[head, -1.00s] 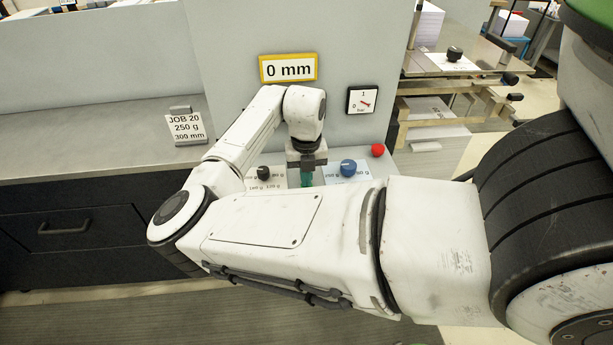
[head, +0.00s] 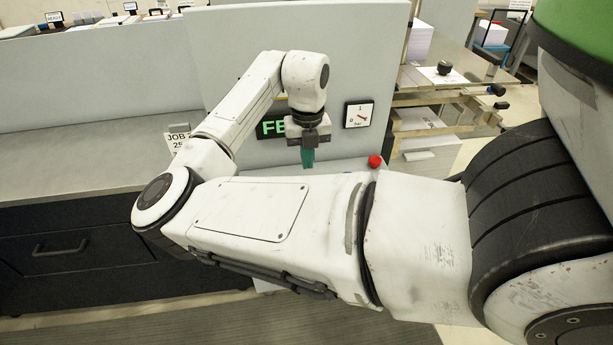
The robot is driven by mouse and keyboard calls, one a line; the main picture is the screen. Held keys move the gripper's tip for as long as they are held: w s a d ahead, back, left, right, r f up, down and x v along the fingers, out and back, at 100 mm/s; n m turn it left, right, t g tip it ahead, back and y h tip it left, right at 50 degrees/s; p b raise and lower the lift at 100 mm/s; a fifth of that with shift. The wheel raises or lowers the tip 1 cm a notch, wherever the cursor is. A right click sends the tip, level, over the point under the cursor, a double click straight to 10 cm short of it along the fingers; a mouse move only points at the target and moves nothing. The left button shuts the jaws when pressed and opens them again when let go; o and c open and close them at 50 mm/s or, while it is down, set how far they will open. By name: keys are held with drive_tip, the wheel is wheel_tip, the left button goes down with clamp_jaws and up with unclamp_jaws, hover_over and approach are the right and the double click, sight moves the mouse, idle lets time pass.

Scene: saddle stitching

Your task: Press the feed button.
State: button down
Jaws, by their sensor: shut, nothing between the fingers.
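My gripper (head: 307,158) is shut and empty, its teal fingertips pointing down in front of the grey upright panel. A feed button cannot be made out; my arm covers most of the control shelf below the fingers. A red button (head: 375,161) stands to the right of the fingertips, apart from them.
A pressure gauge (head: 358,114) is on the panel right of my wrist. A job card (head: 177,139) stands on the grey counter (head: 85,150), partly hidden by my arm. A side table with a black knob (head: 445,68) is at the right.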

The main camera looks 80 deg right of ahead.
drive_tip(key=shift+s+r, duration=0.1)
drive_tip(key=shift+r, duration=1.4)
drive_tip(key=w+a+f+n+t+h, duration=0.1)
drive_tip(key=w+a+f+n+h, duration=0.2)
drive_tip(key=n, duration=0.8)
drive_tip(key=a+f+n+h+b, duration=0.15)
drive_tip(key=f+n, duration=0.35)
drive_tip(key=n, duration=0.5)
drive_tip(key=w+a+f+n+t+h, duration=0.1)
drive_tip(key=w+a+f+n, duration=0.2)
drive_tip(key=n, duration=0.8)
drive_tip(key=s+a+f+n+y, duration=0.1)
drive_tip(key=s+a+f+n, duration=0.2)
drive_tip(key=a, duration=0.4)
drive_tip(key=s+a+f+n+y, duration=0.2)
drive_tip(key=a+f+n, duration=0.3)
drive_tip(key=a+n, duration=0.3)
drive_tip(key=s+a+f+n+g+y, duration=0.1)
drive_tip(key=s+a+f+n+y, duration=0.1)
drive_tip(key=s+a+f+n, duration=0.3)
drive_tip(key=a, duration=0.3)
drive_tip(key=shift+n, duration=0.4)
drive_tip(key=shift+w+f, duration=0.1)
idle(0.5)
